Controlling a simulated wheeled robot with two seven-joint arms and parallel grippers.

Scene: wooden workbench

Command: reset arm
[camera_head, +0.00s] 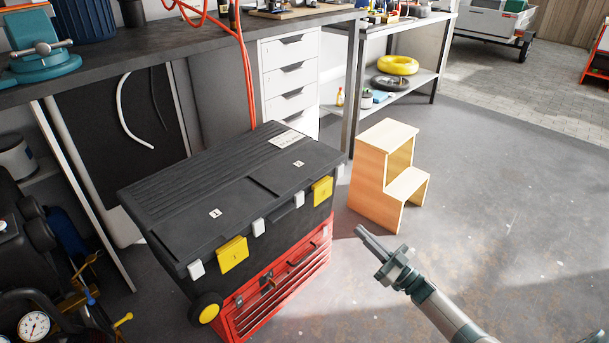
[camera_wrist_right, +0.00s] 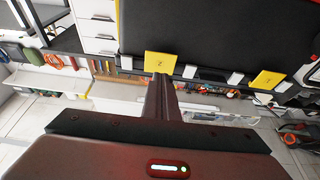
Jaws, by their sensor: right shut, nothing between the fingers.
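My right gripper (camera_head: 365,234) reaches in from the lower right in the head view. It is shut and empty, in the air to the right of the black toolbox (camera_head: 225,185) with yellow latches. In the right wrist view its closed fingers (camera_wrist_right: 160,98) point up the picture toward the toolbox (camera_wrist_right: 210,35) and its yellow latches. I cannot tell how far the fingertips are from it. My left gripper is not in view.
The black toolbox rests on a red tool chest (camera_head: 280,287). A wooden step stool (camera_head: 375,180) stands behind my right gripper. A dark workbench (camera_head: 180,40) runs along the back. Grey floor (camera_head: 510,190) at the right is clear.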

